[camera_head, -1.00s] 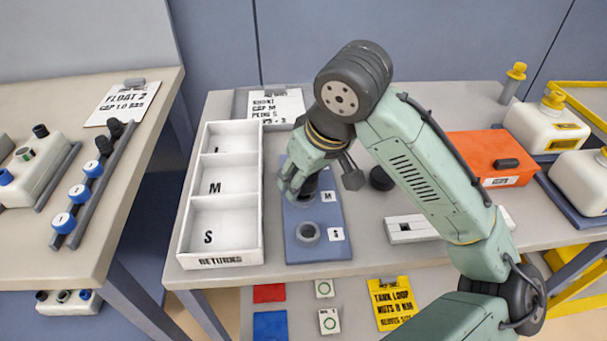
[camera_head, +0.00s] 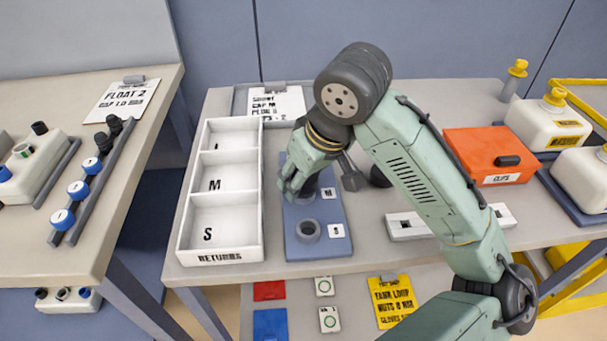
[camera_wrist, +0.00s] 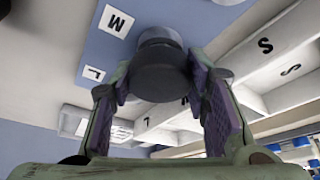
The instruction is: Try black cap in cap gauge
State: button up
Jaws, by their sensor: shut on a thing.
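The black cap (camera_wrist: 158,78) is between the two fingers of my gripper (camera_wrist: 160,95) in the wrist view. The gripper is shut on it. A grey ring of the cap gauge lies right beyond the cap, beside the M label. I cannot tell whether the cap is seated there or just above it. In the head view the blue cap gauge (camera_head: 293,245) lies on the table, and my gripper (camera_head: 298,190) is over its M position. The S ring (camera_head: 308,231) in front is empty. The L position is hidden behind my arm.
A white returns tray (camera_head: 222,258) with several compartments stands close left of the gauge. A round black thing (camera_head: 380,177), a white block (camera_head: 407,227) and an orange box (camera_head: 485,150) are to the right. A clipboard (camera_head: 276,103) lies behind. The side table (camera_head: 130,160) is at left.

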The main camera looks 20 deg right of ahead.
jog(key=shift+f, duration=0.2)
jog(key=o, duration=1.1)
jog(key=v, duration=1.2)
